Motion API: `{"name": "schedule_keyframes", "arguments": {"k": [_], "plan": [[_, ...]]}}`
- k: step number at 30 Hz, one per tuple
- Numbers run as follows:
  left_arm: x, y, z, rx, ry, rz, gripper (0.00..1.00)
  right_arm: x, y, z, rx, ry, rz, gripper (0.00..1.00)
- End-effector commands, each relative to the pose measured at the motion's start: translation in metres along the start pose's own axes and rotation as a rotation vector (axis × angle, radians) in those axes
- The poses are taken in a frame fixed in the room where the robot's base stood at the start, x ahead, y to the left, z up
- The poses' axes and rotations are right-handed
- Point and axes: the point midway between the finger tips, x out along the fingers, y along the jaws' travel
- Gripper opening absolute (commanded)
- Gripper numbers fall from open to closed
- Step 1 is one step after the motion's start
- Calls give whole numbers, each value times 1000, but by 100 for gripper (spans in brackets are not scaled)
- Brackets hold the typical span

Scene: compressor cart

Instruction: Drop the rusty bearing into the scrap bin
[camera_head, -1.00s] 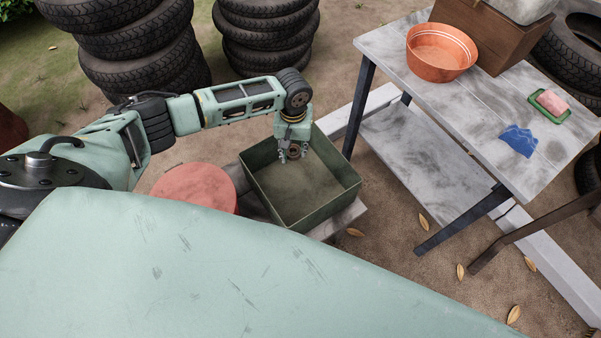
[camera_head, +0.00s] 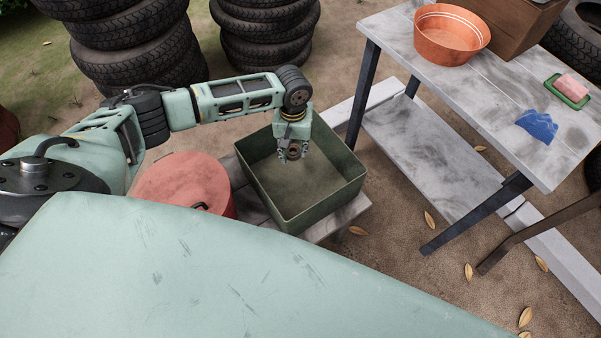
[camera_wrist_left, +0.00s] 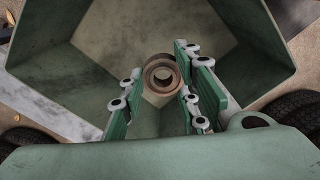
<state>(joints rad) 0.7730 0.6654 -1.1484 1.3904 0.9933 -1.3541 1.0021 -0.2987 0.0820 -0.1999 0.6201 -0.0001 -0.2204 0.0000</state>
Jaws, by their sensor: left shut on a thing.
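The rusty bearing (camera_head: 294,150) is a small brown ring held between the fingertips of my left gripper (camera_head: 292,154). In the left wrist view the bearing (camera_wrist_left: 161,74) sits at the ends of the green finger pads of the left gripper (camera_wrist_left: 160,85), which is shut on it. The scrap bin (camera_head: 345,189) is an open, square, dark green box. The gripper and bearing are over the bin's opening, within its walls as seen from both views. The bin's floor looks empty where it shows. My right gripper is not in view.
The bin stands on a low grey bench (camera_head: 338,222) beside a red round container (camera_head: 182,185). A grey table (camera_head: 475,85) at right holds an orange basin (camera_head: 447,42), a blue cloth (camera_head: 538,126) and a pink sponge on a green dish (camera_head: 569,88). Tyre stacks (camera_head: 130,45) stand behind.

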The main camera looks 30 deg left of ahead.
Motion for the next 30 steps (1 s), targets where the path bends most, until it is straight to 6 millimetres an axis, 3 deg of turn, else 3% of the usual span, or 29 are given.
{"name": "schedule_keyframes", "arguments": {"k": [2, 3, 10, 22, 30], "plan": [[-1, 0, 0, 0, 1, 0, 1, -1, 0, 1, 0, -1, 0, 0], [-1, 0, 0, 0, 1, 0, 30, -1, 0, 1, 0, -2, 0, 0], [-1, 0, 0, 0, 1, 0, 51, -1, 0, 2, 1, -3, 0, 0], [-7, 1, 0, 0, 2, 2, 52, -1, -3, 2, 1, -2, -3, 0], [-57, 1, -1, 2, 4, 3, 52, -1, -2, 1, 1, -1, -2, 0]]}}
